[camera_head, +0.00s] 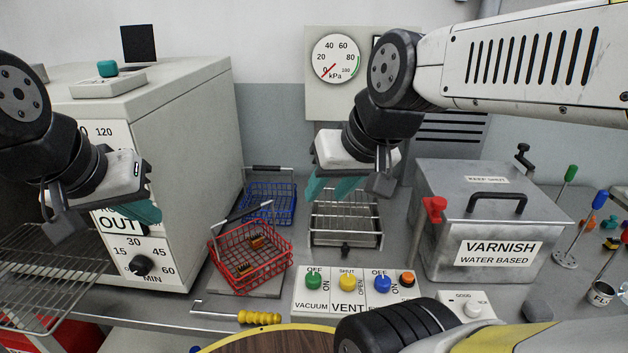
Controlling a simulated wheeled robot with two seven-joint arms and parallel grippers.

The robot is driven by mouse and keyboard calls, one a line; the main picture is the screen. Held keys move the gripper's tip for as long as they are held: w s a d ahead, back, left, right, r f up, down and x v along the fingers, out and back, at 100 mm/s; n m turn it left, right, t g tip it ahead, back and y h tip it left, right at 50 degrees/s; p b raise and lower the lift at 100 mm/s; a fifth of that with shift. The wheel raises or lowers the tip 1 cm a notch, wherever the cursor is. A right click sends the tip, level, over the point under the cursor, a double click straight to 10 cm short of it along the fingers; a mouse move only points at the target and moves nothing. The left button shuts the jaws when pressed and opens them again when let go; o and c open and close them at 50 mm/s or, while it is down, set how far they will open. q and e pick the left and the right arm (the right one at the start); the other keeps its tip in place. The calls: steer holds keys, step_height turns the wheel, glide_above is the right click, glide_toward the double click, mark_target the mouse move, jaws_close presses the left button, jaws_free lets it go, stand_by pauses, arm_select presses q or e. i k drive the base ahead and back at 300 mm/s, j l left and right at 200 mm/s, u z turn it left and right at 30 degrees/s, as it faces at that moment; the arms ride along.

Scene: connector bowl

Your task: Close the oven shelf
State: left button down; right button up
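The oven (185,150) is a large cream box at the left, with a dial panel on its front face. The oven shelf (40,262) is a wire rack at the lower left, sticking out in front of the oven. Its far end and the oven's opening are hidden behind my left arm and the picture edge. My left gripper (142,212) hangs in front of the oven's dial panel, above and to the right of the shelf; its finger gap is not clear. My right gripper (333,188) is over the middle of the bench, with its teal fingers apart and nothing between them.
A red basket (283,263) and a blue basket (292,206) stand right of the oven. A metal rack (376,224), a switch panel (328,300) and a grey varnish tank (440,240) are further right. A yellow-handled tool (258,318) lies at the bench's front edge.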

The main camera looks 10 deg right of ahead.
mark_target(5, 328)
steer(key=j+u, duration=0.1)
steer(key=u, duration=1.8)
